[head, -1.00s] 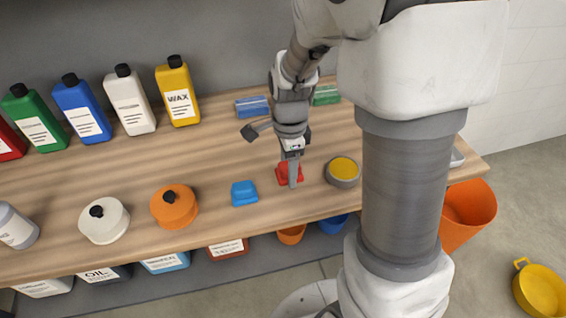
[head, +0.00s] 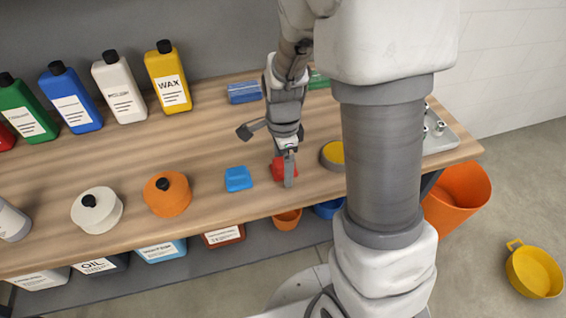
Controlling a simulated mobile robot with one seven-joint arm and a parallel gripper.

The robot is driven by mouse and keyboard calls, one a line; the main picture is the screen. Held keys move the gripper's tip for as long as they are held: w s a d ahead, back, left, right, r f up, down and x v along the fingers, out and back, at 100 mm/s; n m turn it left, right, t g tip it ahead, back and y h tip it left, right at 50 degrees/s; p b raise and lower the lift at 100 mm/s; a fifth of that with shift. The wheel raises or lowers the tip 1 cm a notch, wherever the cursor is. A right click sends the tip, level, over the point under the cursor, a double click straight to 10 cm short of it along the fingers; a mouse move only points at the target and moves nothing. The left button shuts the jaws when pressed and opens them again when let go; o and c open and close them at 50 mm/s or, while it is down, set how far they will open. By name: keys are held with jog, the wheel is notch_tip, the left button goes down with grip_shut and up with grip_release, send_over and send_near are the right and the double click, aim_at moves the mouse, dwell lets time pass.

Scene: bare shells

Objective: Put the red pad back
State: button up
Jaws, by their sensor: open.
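The red pad (head: 275,170) lies on the wooden shelf top (head: 210,155), to the right of a blue pad (head: 238,179). My gripper (head: 289,175) points down right at the red pad, and its finger covers part of it. The jaws are open; I cannot tell whether they are around the pad or just above it. A blue block (head: 244,92) and a green block (head: 318,80), partly hidden by my arm, lie at the back of the shelf.
A yellow-topped round tin (head: 333,154) stands close right of the red pad. An orange canister (head: 167,195) and a white one (head: 97,210) stand left. Several bottles line the back, including a yellow wax bottle (head: 168,78). An orange bucket (head: 457,200) is beyond the right end.

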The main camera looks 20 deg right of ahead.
aim_at(283, 161)
notch_tip(283, 161, up, 12)
jog(key=p, duration=0.2)
jog(key=s+r+n+t, duration=0.5)
jog(key=s+r+n, duration=0.6)
jog(key=n, duration=0.7)
jog(key=shift+s+r+t, duration=0.3)
jog(key=shift+s+r, duration=0.05)
jog(key=shift+s, duration=1.1)
jog(key=shift+d, duration=0.1)
jog(key=shift+c, duration=0.2)
